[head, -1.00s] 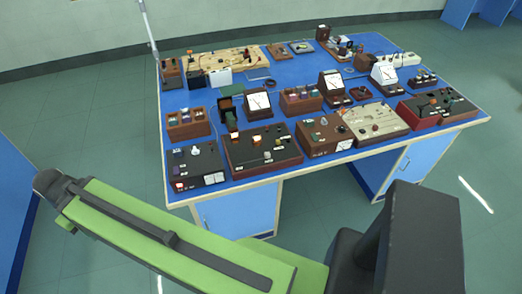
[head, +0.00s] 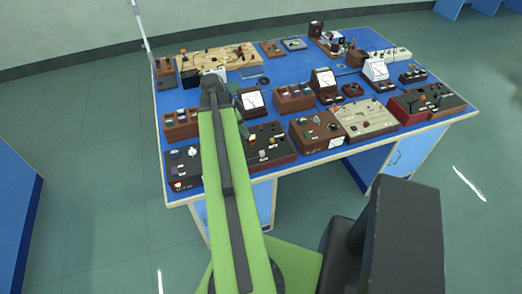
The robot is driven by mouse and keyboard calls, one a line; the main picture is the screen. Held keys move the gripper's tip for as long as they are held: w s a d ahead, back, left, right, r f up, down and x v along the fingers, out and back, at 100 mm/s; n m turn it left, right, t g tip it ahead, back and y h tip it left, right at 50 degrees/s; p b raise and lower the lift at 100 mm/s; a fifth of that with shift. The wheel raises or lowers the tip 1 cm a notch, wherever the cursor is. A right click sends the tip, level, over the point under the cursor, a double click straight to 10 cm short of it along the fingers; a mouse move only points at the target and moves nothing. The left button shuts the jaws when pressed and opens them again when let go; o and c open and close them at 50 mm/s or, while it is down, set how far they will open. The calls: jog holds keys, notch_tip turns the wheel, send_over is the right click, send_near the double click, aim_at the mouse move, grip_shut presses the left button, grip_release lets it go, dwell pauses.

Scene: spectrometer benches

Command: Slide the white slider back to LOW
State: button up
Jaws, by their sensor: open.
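The white slider and its LOW mark are too small to make out. Several control boxes stand along the front of the blue bench (head: 290,64). A dark box (head: 182,172) is at the front left, and a dark brown box (head: 280,150) with small knobs is to its right, partly behind my green arm. Further right are a brown box (head: 317,133), a beige panel (head: 366,118) and a dark red-sided box (head: 427,103). My arm reaches up the picture over the front left boxes. My gripper does not show; the dark joint at the arm's top is all I see there.
White-faced meters (head: 252,99) and a brown box (head: 181,124) fill the middle row. A wooden board (head: 218,58) lies at the back left. A thin pole (head: 142,30) rises at the back left corner. Open green floor (head: 85,130) lies left of the bench.

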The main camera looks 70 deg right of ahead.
aim_at(262, 152)
jog(key=b+x, duration=1.5)
jog(key=x, duration=0.1)
jog(key=shift+s+d+f+b, duration=0.15)
jog(key=shift+s+f+b, duration=0.1)
jog(key=shift+f+b, duration=0.1)
jog(key=shift+s+d+f, duration=0.15)
jog(key=shift+s+f, duration=0.05)
jog(key=shift+f, duration=0.1)
grip_shut()
dwell(0.4)
